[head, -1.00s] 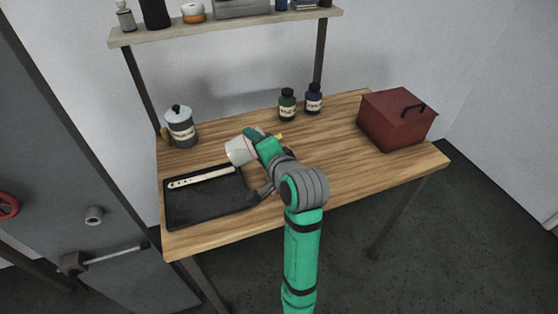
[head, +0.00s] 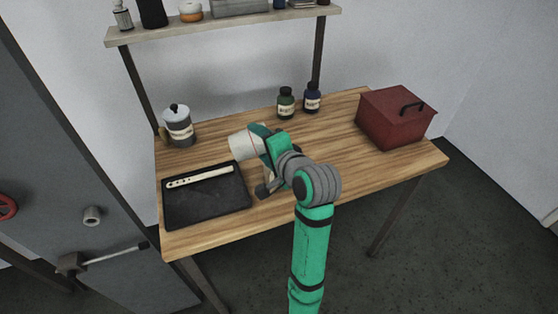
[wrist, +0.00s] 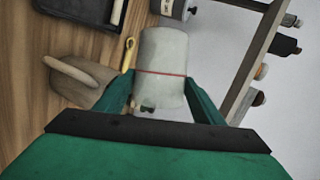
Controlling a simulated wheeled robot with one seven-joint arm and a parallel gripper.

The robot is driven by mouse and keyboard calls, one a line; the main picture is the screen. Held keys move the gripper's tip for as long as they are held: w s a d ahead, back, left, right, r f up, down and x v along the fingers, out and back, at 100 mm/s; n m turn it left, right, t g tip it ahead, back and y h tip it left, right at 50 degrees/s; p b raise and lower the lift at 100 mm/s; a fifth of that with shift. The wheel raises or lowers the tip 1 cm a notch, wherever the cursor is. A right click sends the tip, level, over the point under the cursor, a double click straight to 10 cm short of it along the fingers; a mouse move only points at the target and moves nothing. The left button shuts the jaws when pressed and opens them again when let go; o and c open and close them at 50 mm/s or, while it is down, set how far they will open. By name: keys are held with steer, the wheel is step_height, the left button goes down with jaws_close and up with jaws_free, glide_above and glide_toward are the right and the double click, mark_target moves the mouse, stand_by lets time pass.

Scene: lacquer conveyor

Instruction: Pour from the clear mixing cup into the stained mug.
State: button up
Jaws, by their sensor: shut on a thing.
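The clear mixing cup (head: 243,145), pale and whitish with a thin red line around it, is held in my gripper (head: 262,146). It is tipped well over, towards the left, above the table. In the wrist view the cup (wrist: 162,62) sits between the two green fingers of my gripper (wrist: 160,92), which are shut on it. A brownish-grey rounded vessel with a pale handle-like bar, likely the stained mug (wrist: 75,85), stands beside the cup in the wrist view. I see no stream of liquid.
A black tray (head: 207,208) with a pale strip lies left on the wooden table. A labelled canister (head: 179,128) stands behind it. A yellow stick-like thing (wrist: 128,55) lies near the cup.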

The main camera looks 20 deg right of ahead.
steer(key=shift+s+d+r, duration=0.1)
steer(key=shift+d, duration=0.1)
steer(key=shift+d+m, duration=0.3)
steer(key=shift+d, duration=0.05)
steer(key=shift+a+r+y+p, duration=0.1)
steer(key=shift+r+y+p, duration=0.05)
steer(key=shift+y+p, duration=0.2)
steer(key=shift+m, duration=0.3)
steer(key=shift+d+r+y+p, duration=0.1)
steer(key=shift+d+y+p, duration=0.1)
steer(key=shift+y+p, duration=0.1)
stand_by(0.3)
steer(key=shift+m, duration=0.3)
